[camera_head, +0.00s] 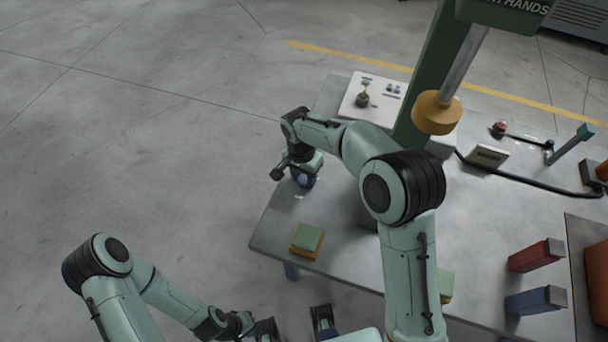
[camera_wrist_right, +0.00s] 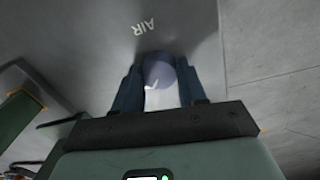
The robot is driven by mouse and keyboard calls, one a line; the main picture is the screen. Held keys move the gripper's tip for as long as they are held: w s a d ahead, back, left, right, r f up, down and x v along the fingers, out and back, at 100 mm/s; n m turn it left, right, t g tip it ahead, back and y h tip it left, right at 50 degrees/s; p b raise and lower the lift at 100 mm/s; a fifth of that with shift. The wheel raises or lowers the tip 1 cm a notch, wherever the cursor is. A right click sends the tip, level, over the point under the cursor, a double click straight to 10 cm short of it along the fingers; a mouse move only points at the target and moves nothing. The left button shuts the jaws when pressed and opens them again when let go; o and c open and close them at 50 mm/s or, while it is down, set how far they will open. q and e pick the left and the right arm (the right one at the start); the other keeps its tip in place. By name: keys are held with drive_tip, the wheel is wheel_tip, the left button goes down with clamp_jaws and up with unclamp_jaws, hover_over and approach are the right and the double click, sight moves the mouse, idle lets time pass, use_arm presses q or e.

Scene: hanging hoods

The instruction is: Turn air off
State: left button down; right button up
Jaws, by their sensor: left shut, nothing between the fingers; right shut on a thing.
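A round blue-grey air knob (camera_wrist_right: 158,72) sits by a pale "AIR" label (camera_wrist_right: 145,23) on the grey table top. My right gripper (camera_wrist_right: 158,85) is shut on it, with one dark finger on each side. A pale pointer mark shows on the knob's near side. In the head view my right gripper (camera_head: 303,179) is at the table's left edge, and the knob is mostly hidden by it. My left gripper (camera_head: 266,329) is low at the bottom edge of the head view, partly cut off, shut and empty, away from the table.
A green-and-yellow block (camera_head: 307,238) lies on the table near my right gripper. A white panel (camera_head: 372,99) and a green post (camera_head: 427,75) with a hanging yellow-collared pipe (camera_head: 437,112) stand behind. Red (camera_head: 536,255) and blue (camera_head: 535,300) blocks are at right. Floor at left is clear.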

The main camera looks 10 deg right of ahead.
drive_tip(key=n+p, duration=0.1)
drive_tip(key=n, duration=0.3)
drive_tip(key=shift+n, duration=0.3)
drive_tip(key=n, duration=0.4)
drive_tip(key=shift+s+n, duration=0.1)
drive_tip(key=shift+n, duration=0.2)
drive_tip(key=n+p, duration=0.1)
drive_tip(key=n, duration=0.3)
drive_tip(key=shift+t, duration=0.3)
use_arm(q)
drive_tip(key=shift+w+r+p, duration=0.2)
drive_tip(key=shift+w+r, duration=0.15)
drive_tip(key=shift+r, duration=0.45)
drive_tip(key=shift+w+r+p, duration=0.2)
drive_tip(key=shift+w+r, duration=0.15)
drive_tip(key=shift+r, duration=0.4)
use_arm(e)
drive_tip(key=shift+n, duration=2.2)
drive_tip(key=o, duration=1.1)
drive_tip(key=shift+c, duration=0.2)
